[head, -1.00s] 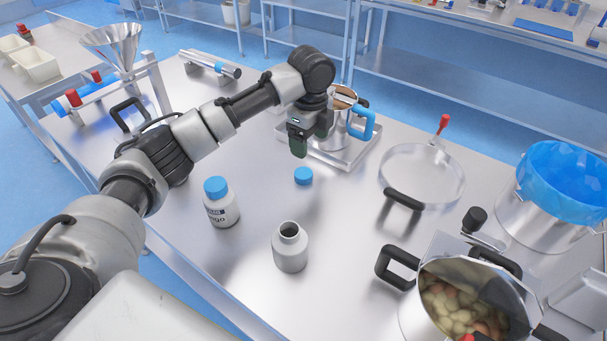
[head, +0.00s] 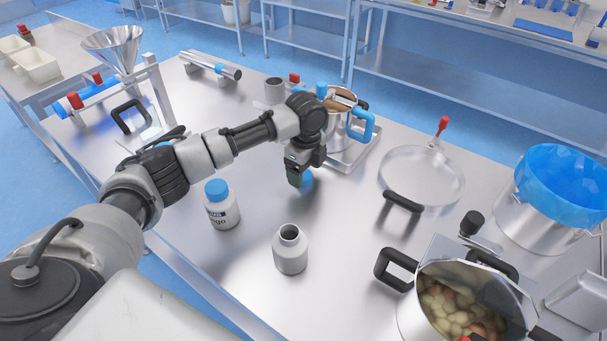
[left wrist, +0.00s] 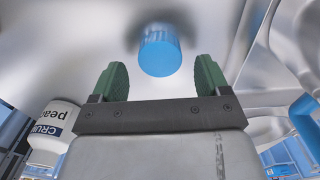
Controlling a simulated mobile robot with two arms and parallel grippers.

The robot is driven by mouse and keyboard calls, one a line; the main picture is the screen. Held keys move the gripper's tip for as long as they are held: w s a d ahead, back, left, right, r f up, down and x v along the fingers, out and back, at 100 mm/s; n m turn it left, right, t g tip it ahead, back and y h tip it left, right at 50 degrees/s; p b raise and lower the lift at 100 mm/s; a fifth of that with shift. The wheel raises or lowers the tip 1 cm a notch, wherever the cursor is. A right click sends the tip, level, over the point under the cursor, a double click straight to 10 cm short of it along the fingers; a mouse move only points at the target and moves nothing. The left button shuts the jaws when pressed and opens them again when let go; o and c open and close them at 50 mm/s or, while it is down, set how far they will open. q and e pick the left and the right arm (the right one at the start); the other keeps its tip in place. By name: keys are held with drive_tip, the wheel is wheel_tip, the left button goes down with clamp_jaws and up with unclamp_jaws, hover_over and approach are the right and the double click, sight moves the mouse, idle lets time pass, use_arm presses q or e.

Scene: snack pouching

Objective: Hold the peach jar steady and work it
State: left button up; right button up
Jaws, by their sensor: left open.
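A blue cap (head: 307,181) lies on the steel table, partly hidden by my left gripper (head: 298,178). In the left wrist view the cap (left wrist: 160,50) shows between and beyond the two green fingertips of that gripper (left wrist: 161,78), which are open and apart from it. An open grey-white jar (head: 290,250) stands upright without a cap, nearer the front; no label faces the head camera. In the left wrist view a white jar labelled "CRU… pea…" (left wrist: 52,130) shows at lower left, partly cut by the gripper body. My right gripper is not in view.
A blue-capped mango jar (head: 222,206) stands left of the open jar. A clear round lid (head: 425,178) and a pot of potato-like pieces (head: 400,312) are to the right. A metal tray (head: 350,163) with a blue-handled jug (head: 361,124) is behind the gripper.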

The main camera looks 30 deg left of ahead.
use_arm(q)
drive_tip(key=shift+f, duration=0.9)
drive_tip(key=c, duration=0.9)
